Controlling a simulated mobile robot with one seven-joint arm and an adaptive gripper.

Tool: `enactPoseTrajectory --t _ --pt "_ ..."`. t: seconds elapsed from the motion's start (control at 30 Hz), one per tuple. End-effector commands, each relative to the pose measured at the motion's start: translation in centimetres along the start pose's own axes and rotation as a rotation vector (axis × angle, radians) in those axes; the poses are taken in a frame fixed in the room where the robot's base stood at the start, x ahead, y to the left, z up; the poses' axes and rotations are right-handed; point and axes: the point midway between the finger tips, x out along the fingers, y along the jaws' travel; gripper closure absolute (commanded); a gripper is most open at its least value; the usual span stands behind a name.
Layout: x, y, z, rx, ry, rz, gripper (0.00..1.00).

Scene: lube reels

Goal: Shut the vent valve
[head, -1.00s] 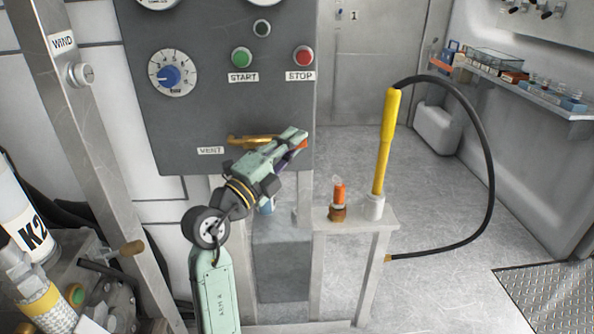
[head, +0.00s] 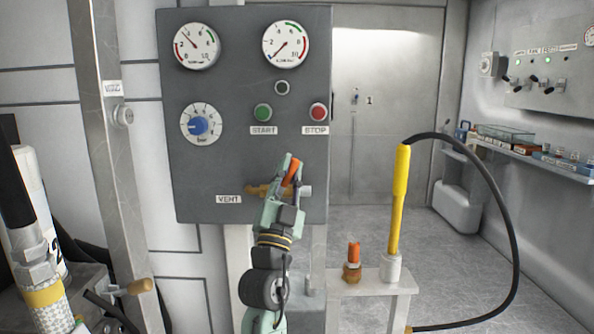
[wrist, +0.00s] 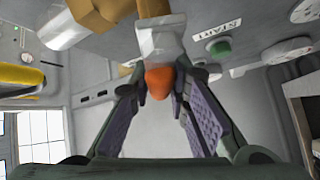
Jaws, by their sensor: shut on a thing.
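The vent valve (head: 257,190) is a brass fitting low on the grey panel, right of the VENT label (head: 228,199). Its orange lever (head: 292,172) points up and a little right in the head view. My gripper (head: 290,165) reaches up in front of the valve and is shut on the lever, hiding part of the valve body. In the wrist view, the orange lever end (wrist: 160,82) sits between the two fingertips of my gripper (wrist: 161,88), with a pale stem and brass behind it.
The panel (head: 240,95) carries two gauges, a blue-knobbed dial (head: 198,126), a green START button (head: 263,112) and a red STOP button (head: 318,112).

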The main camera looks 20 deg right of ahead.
Motion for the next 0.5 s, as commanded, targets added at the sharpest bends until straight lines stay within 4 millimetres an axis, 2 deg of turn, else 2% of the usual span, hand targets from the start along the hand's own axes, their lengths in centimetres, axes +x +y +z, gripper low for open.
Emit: enactPoseTrajectory --t 0.03,0.1,0.5 --pt "0.7 -0.6 -0.4 -0.031 -0.012 -0.029 1.0" --pt "0.7 -1.0 -0.4 -0.071 -0.023 -0.068 1.0" --pt "0.7 -2.4 0.2 -0.234 -0.071 -0.232 1.0"
